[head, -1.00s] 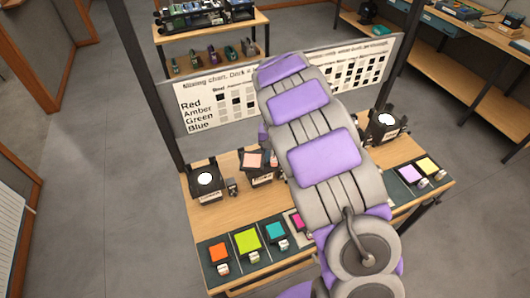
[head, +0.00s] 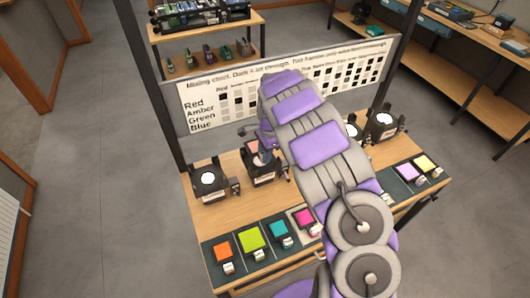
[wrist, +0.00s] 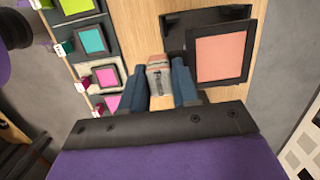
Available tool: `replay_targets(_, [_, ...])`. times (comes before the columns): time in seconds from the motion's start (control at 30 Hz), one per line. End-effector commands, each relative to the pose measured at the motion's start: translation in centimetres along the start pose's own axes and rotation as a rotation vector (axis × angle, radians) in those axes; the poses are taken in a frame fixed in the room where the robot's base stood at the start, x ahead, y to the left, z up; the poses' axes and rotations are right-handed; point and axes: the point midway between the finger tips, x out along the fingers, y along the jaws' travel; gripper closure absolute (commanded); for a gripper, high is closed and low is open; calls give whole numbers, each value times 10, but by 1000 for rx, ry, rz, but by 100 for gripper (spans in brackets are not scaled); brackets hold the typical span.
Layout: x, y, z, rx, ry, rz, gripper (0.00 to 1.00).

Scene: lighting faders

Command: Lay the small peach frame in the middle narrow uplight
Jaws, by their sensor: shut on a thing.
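The peach frame (wrist: 220,58), a peach panel with a black border, shows large at the right of the wrist view. My gripper (wrist: 166,66) is shut on a small grey and peach tab (wrist: 158,75) beside the panel. The join between tab and panel is hidden behind the finger. A dark uplight body (wrist: 182,24) lies behind the panel's upper left. In the head view, my gripper is over the black uplight (head: 262,178) just right of the leftmost one. Whether the panel is seated or held above is unclear.
The leftmost uplight (head: 210,181) and the far-right uplight (head: 385,121) have bare white lenses. Another (head: 353,130) is partly hidden by my arm. Orange (head: 223,250), lime (head: 251,238), teal (head: 279,230) and pink (head: 304,217) frames lie along the front. The mixing-chart board (head: 205,103) stands behind.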

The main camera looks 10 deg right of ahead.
Motion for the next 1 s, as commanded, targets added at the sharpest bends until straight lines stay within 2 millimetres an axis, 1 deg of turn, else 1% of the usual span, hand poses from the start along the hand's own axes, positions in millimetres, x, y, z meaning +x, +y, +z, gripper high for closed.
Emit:
replay_targets(0.13, [1, 0, -6, 25, -7, -4, 100])
replay_targets(0.27, [5, 0, -9, 25, -9, -5, 100])
replay_targets(0.47, [19, 0, -5, 24, -3, -3, 100])
replay_targets(0.7, [39, -1, -3, 23, -2, -2, 100])
replay_targets(0.9, [54, 0, -10, 24, -7, -2, 100])
replay_targets(1.0, [56, 1, -12, 24, -8, -2, 100])
